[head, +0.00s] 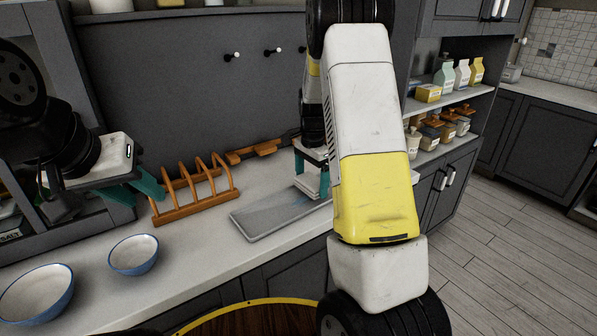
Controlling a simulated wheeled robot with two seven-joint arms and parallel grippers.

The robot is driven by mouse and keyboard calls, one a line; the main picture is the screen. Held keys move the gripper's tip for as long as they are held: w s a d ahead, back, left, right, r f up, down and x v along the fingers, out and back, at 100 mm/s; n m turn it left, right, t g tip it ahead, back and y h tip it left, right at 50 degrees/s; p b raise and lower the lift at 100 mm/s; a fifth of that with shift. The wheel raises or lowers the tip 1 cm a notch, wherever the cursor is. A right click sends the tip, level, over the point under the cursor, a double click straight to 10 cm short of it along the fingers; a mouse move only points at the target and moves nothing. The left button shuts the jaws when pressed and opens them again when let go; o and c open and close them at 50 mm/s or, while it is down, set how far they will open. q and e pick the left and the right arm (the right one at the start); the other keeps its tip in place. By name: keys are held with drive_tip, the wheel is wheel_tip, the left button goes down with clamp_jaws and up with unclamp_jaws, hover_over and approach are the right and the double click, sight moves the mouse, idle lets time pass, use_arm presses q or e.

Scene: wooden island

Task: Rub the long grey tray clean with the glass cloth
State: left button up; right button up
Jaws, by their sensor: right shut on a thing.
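The long grey tray (262,217) lies on the pale counter in the middle of the head view, its right end partly hidden behind my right arm. A darker bluish smudge shows on its surface near the gripper. My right gripper (311,186) points down over the tray's far right part, its teal fingers shut on a pale folded piece that looks like the glass cloth (308,183). The cloth is low at the tray; whether it touches is hard to tell. My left gripper (140,192) is empty, with its teal fingers apart, left of the wooden rack.
A wooden toast rack (195,190) stands left of the tray, with a brown wooden item (253,151) behind. Two blue-rimmed bowls, the smaller (134,255) and the larger (36,295), sit at the front left. Shelves with cartons (445,75) stand at right.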

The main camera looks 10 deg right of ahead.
drive_tip(key=shift+f, duration=0.55)
drive_tip(key=shift+s+a, duration=0.4)
drive_tip(key=shift+a, duration=0.5)
drive_tip(key=shift+s+a, duration=0.35)
drive_tip(key=shift+a, duration=0.6)
drive_tip(key=shift+s+a, duration=0.4)
drive_tip(key=shift+a, duration=0.5)
drive_tip(key=shift+w+d, duration=0.4)
drive_tip(key=shift+d, duration=0.5)
drive_tip(key=shift+w+d, duration=0.4)
drive_tip(key=shift+d, duration=0.55)
drive_tip(key=shift+w+d, duration=0.4)
drive_tip(key=shift+d, duration=0.5)
